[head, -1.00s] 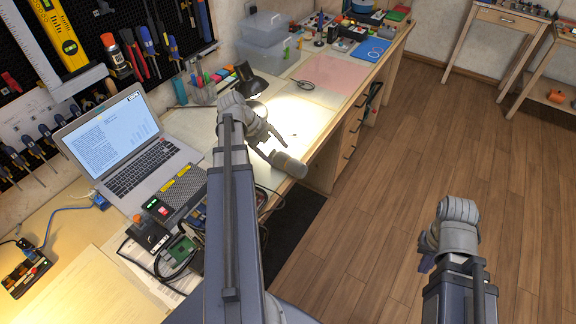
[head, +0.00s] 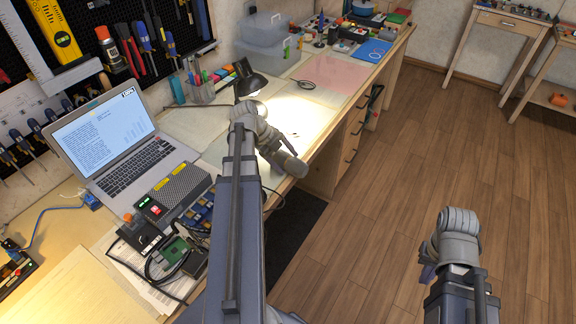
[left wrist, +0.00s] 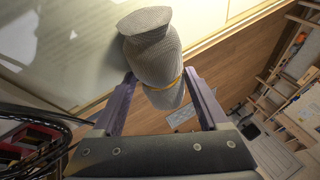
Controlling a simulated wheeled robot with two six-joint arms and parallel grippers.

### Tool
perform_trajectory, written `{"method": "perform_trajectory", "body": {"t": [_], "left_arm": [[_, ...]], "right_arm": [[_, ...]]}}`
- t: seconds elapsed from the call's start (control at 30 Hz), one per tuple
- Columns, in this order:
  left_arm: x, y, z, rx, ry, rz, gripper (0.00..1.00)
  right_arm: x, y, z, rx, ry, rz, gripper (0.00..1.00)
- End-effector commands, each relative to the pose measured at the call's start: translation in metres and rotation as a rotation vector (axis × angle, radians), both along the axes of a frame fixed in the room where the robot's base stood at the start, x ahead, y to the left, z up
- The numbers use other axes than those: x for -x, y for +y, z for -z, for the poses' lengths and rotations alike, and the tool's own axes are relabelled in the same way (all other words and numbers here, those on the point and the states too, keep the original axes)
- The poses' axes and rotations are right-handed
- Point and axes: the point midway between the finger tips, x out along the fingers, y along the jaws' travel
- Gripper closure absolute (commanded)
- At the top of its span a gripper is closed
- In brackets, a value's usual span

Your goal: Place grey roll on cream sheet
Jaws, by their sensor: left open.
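The grey roll (head: 293,164) is at the front edge of the bench. In the left wrist view the roll (left wrist: 152,45) is woven grey with a yellow band around its lower part. My left gripper (head: 280,151) is open, and in the left wrist view its fingers (left wrist: 160,75) stand on either side of the roll. I cannot tell whether they touch it. The cream sheet (head: 304,107) looks like the brightly lit sheet beyond the roll, under the lamp. My right gripper (head: 428,264) is over the floor at the right; its jaws are mostly hidden.
A black lamp (head: 249,84) stands behind the left gripper. A laptop (head: 110,140), a grey box (head: 178,188) and electronics crowd the near bench. A pink sheet (head: 333,74) lies farther back. Open floor (head: 380,200) lies to the right.

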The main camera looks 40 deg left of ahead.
Motion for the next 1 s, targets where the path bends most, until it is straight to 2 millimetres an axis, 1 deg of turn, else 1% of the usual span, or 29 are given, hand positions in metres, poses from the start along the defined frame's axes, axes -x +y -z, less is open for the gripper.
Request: {"method": "perform_trajectory", "body": {"t": [0.03,0.07,0.7,0.73,1.0], "left_arm": [[0.0000,-0.0001,-0.0005,0.000,0.000,0.000,0.23],[0.0000,-0.0001,-0.0005,0.000,0.000,0.000,0.26],[0.0001,0.0001,-0.0006,0.001,0.000,0.000,0.98],[0.0001,0.0001,-0.0006,0.001,0.000,0.000,1.00],[0.0002,0.0000,-0.0037,0.001,0.000,0.000,1.00]], "right_arm": [[0.0000,0.0000,-0.0005,0.000,0.000,0.000,1.00],[0.0000,0.0000,-0.0005,0.000,0.000,0.000,1.00],[0.0000,0.0001,-0.0005,0.000,0.000,0.000,1.00],[0.0000,0.0001,-0.0005,0.000,0.000,0.000,1.00],[0.0000,0.0000,-0.0037,0.000,0.000,0.000,1.00]]}}
